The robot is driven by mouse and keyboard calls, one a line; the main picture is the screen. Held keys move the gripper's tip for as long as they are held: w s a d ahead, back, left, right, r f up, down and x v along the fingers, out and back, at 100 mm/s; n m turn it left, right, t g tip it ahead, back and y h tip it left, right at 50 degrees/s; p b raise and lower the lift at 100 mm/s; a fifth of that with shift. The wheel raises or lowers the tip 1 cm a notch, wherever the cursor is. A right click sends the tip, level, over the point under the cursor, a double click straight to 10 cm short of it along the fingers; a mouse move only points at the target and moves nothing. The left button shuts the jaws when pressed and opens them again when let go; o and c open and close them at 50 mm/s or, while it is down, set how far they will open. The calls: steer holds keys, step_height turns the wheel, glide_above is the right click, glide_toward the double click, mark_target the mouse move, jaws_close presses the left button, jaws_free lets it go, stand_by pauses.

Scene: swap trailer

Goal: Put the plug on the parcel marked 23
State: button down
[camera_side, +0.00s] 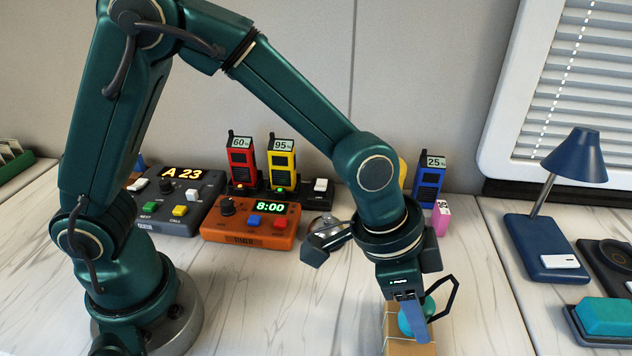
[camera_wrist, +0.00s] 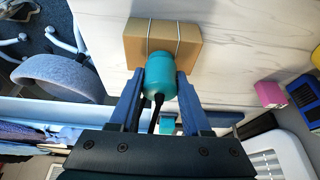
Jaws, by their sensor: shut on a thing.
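The teal, rounded plug (camera_wrist: 161,75) is between the blue fingers of my gripper (camera_wrist: 160,88), which is shut on it. A dark cord or stem runs from its near end in the wrist view. In the side view the plug (camera_side: 408,317) is partly hidden by a finger of my gripper (camera_side: 418,325). A brown parcel with pale string (camera_wrist: 186,42) lies directly beyond the plug in the wrist view. In the side view the parcel (camera_side: 396,343) is under the plug at the bottom edge. I cannot tell whether they touch. No number shows on the parcel.
A grey console (camera_side: 178,210) displays "A 23". An orange timer (camera_side: 232,232) shows 8:00. Red (camera_side: 241,160), yellow (camera_side: 281,160) and blue (camera_side: 428,184) radios stand behind, with a pink block (camera_side: 441,217). A blue lamp (camera_side: 540,245) stands right. Bare tabletop lies left of the parcel.

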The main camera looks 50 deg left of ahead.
steer(key=shift+c, duration=1.8)
jaws_free()
steer(key=shift+r, duration=0.4)
steer(key=v, duration=1.1)
steer(key=s+a+n+t+y, duration=0.1)
steer(key=s+a+n, duration=0.3)
steer(key=a, duration=0.4)
steer(key=s+a+n+t+y, duration=0.1)
steer(key=s+a+n, duration=0.3)
steer(key=a, duration=0.4)
steer(key=shift+s+a+f+n+y, duration=0.2)
steer(key=shift+s+f+n+y, duration=0.2)
steer(key=shift+f+n+y, duration=0.15)
